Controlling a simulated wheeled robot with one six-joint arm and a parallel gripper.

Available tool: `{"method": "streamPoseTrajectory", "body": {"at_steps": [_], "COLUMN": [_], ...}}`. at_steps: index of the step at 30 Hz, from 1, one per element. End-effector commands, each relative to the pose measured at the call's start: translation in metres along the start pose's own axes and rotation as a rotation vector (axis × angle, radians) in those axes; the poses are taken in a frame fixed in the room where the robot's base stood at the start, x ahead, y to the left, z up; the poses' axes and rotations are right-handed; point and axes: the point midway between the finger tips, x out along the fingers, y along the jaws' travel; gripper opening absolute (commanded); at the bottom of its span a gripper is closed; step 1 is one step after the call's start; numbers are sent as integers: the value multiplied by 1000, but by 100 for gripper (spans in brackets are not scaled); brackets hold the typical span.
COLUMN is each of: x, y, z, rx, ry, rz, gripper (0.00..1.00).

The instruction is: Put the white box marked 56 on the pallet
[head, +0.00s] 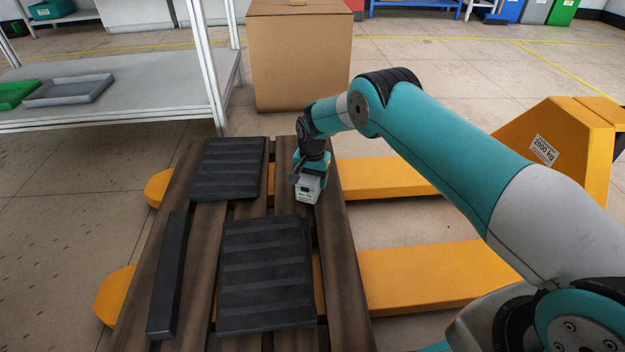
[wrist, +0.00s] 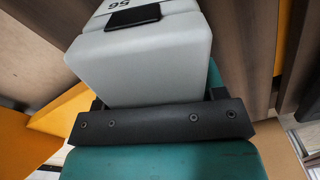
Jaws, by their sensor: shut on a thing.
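The white box marked 56 (wrist: 150,55) fills the upper middle of the wrist view, with a dark patch on its face and the number 56 above it. My gripper (wrist: 160,110) is shut on the box. In the head view the white box (head: 308,190) hangs under my gripper (head: 311,172), over the right part of the brown slatted pallet (head: 345,285). The box is at or just above the slats; I cannot tell whether it touches them. Its underside is hidden.
Two black ribbed slabs (head: 228,168) (head: 265,275) and a long black bar (head: 167,275) lie on the pallet. A yellow pallet jack (head: 565,150) has its forks under the pallet. A large cardboard box (head: 300,60) and a metal shelf (head: 120,100) stand behind.

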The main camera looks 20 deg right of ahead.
Motion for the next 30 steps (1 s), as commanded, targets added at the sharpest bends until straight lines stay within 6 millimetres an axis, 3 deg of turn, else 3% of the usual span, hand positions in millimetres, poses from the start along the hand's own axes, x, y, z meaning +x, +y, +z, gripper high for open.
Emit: {"method": "streamPoseTrajectory", "body": {"at_steps": [1, 2, 4, 5, 15, 30], "x": [3, 2, 2, 2, -6, -106], "y": [0, 0, 0, 0, 0, 0], "z": [0, 0, 0, 0, 0, 0], "rx": [0, 0, 0, 0, 0, 0], "ry": [0, 0, -1, -1, 0, -1], "rz": [0, 0, 1, 0, 0, 1], "gripper": [31, 71, 87, 89, 89, 89]}}
